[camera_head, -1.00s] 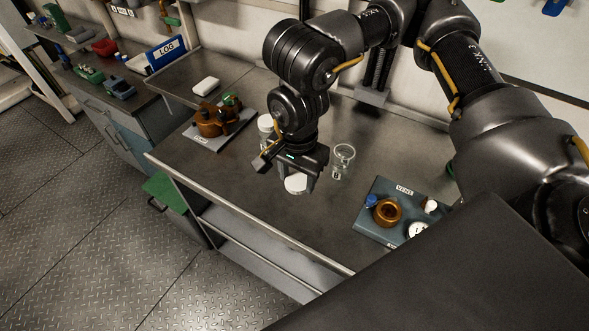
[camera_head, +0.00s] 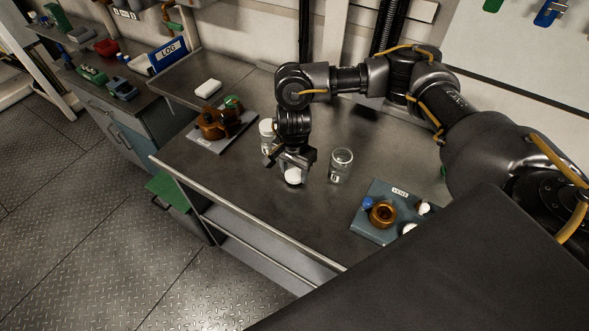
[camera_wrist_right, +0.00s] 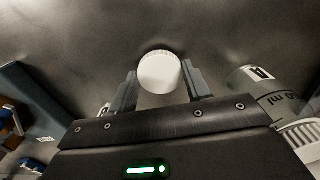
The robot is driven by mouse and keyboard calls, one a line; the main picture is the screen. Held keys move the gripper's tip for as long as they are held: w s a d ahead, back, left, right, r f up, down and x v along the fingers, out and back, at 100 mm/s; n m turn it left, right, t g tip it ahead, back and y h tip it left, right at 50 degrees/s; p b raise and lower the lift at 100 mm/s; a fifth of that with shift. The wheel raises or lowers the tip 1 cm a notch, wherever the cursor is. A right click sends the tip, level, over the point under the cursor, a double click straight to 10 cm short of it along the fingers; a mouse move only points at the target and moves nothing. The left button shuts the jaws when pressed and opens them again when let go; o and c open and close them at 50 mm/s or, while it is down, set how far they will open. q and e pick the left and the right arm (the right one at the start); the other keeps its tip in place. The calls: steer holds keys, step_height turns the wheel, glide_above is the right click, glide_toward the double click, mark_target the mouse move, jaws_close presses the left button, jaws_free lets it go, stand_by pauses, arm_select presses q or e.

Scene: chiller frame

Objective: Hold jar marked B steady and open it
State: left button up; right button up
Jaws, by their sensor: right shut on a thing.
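My right gripper (camera_head: 292,166) points down over the bench. Its fingers are shut on a white round lid (camera_head: 293,176), which also shows between the fingertips in the right wrist view (camera_wrist_right: 160,73). I cannot tell whether a jar is under this lid. Another glass jar with a white lid (camera_head: 266,128) stands behind and left of the gripper. In the right wrist view, a jar marked A (camera_wrist_right: 262,80) is beside the right finger. My left gripper is not in view.
A blue-grey tray (camera_head: 366,228) with a brown ring and small caps lies at the right. A grey plate (camera_head: 203,144) with brown parts lies at the left. A white block (camera_head: 208,88) is at the back. The bench (camera_head: 245,185) in front is clear up to its edge.

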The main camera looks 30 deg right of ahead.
steer(key=shift+f, duration=0.55)
steer(key=shift+f, duration=0.15)
steer(key=o, duration=1.1)
